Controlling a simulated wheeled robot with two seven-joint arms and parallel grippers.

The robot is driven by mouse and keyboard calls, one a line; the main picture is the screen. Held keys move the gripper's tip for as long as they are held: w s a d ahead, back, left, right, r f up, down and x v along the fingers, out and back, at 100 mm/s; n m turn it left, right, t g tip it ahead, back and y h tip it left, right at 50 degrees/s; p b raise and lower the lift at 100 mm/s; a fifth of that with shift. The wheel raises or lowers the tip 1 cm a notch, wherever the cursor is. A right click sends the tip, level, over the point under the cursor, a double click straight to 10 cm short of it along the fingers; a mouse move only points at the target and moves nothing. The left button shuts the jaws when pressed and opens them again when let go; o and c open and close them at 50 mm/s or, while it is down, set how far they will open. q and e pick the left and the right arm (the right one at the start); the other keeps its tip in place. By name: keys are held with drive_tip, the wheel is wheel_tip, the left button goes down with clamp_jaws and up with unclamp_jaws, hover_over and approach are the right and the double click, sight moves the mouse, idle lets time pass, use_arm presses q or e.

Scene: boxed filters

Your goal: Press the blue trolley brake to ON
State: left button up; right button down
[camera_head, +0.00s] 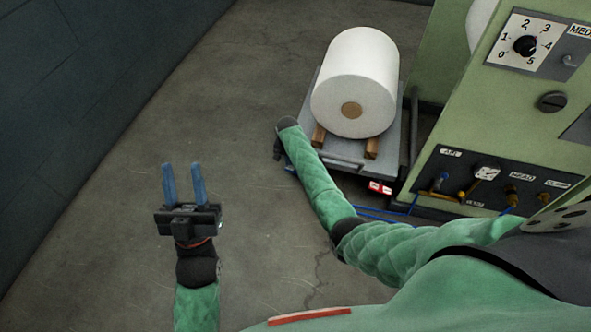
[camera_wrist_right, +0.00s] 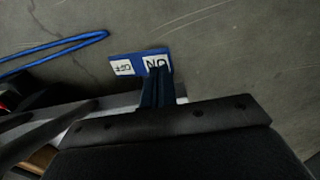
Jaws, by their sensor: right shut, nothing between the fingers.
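The blue trolley brake (camera_wrist_right: 128,58) shows in the right wrist view as a flat blue pedal with two white labels, OFF on the left and ON on the right. My right gripper (camera_wrist_right: 158,78) is shut and empty. Its fingertips overlap the lower part of the ON label; I cannot tell whether they touch it. In the head view my right arm reaches to the front left corner of the grey trolley (camera_head: 345,163), and its wrist mostly hides the gripper and brake. My left gripper (camera_head: 183,168) is open and empty, above the floor at the left.
A large white roll (camera_head: 352,85) lies on wooden bars (camera_head: 371,147) on the trolley. A green machine (camera_head: 450,130) with a dial and air fittings stands to the right. The floor at left is clear.

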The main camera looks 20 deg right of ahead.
drive_tip(key=shift+f+b, duration=0.6)
drive_tip(key=shift+f, duration=0.95)
idle(1.1)
wheel_tip(320, 180, up, 7)
drive_tip(key=p, duration=0.8)
idle(0.4)
idle(0.5)
